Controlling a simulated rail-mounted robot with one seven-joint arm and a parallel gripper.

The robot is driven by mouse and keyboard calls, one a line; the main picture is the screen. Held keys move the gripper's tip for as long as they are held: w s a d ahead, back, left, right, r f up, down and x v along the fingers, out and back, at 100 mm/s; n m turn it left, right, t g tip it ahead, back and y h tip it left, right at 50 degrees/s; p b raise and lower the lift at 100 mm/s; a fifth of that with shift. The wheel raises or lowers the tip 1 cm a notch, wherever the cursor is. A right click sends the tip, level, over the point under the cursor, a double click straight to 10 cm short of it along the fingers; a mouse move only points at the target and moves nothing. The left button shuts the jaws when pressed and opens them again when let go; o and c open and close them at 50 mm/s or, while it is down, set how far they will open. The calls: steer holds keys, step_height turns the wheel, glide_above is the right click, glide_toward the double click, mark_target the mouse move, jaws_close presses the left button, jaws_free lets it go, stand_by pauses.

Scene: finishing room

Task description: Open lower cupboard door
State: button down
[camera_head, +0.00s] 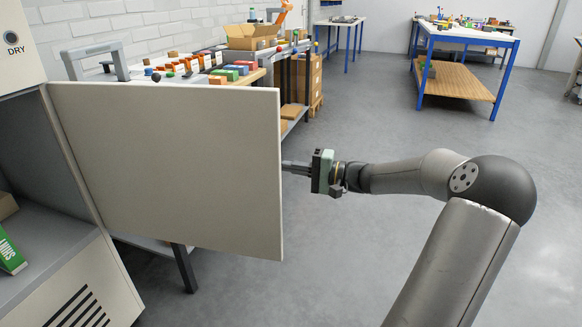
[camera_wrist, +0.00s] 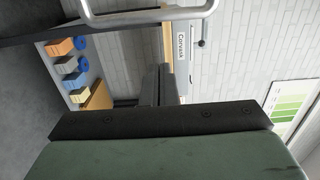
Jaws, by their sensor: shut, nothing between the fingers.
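The lower cupboard door (camera_head: 170,165) is a pale flat panel. It stands swung wide open from its hinge side at the left, showing the cupboard's inside (camera_head: 40,225). My gripper (camera_head: 284,166) is shut and empty, at the door's free right edge. Its tips end at that edge in the head view; I cannot tell whether they touch it or reach behind it. In the wrist view my dark fingers (camera_wrist: 160,85) lie together. A pale curved bar (camera_wrist: 150,16) crosses the top of the wrist view; I cannot tell whether it is the door's handle.
A green box (camera_head: 10,255) lies inside the cupboard. Behind the door a bench carries coloured blocks (camera_head: 225,75) and a cardboard box (camera_head: 250,36). Blue-legged tables (camera_head: 465,36) stand farther back. The grey floor (camera_head: 385,110) around my arm is clear.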

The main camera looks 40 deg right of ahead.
steer(key=w+d+p+v, duration=0.1)
steer(key=p+v, duration=0.2)
steer(key=v, duration=0.6)
steer(key=shift+d, duration=0.25)
steer(key=shift+s, duration=0.15)
